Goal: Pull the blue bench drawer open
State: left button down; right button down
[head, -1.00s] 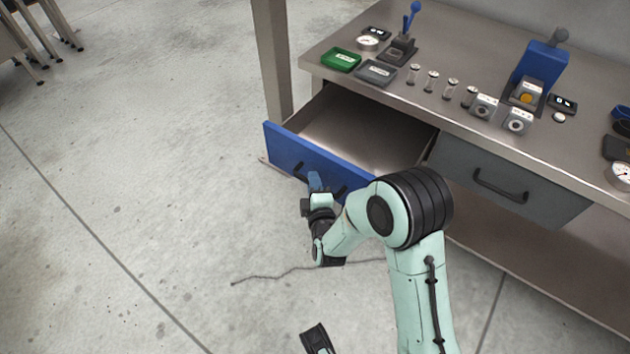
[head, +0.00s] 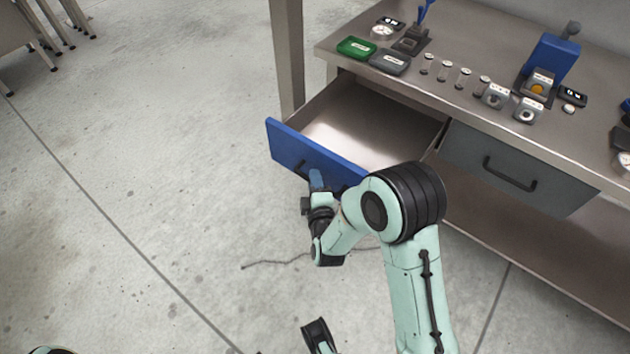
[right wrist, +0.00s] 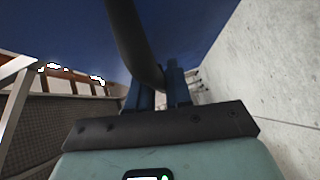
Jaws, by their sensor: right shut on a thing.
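The blue drawer (head: 287,146) stands well out from the left side of the bench, and its empty inside shows. Its dark handle (head: 302,167) is on the blue front, partly hidden by my right gripper (head: 317,180). In the right wrist view the handle (right wrist: 137,45) passes as a dark curved bar at the blue fingers of the right gripper (right wrist: 158,90). The gripper is shut on the handle, with the blue drawer front (right wrist: 220,40) close ahead.
The grey drawer (head: 515,168) beside it is closed. The metal bench top (head: 440,108) holds a green tray (head: 356,47), a grey tray (head: 390,62), several small vials and weighing devices. The concrete floor (head: 160,150) left of the drawer is clear.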

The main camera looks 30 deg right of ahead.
jog(key=c, duration=1.2)
grip_release()
jog(key=shift+o, duration=0.2)
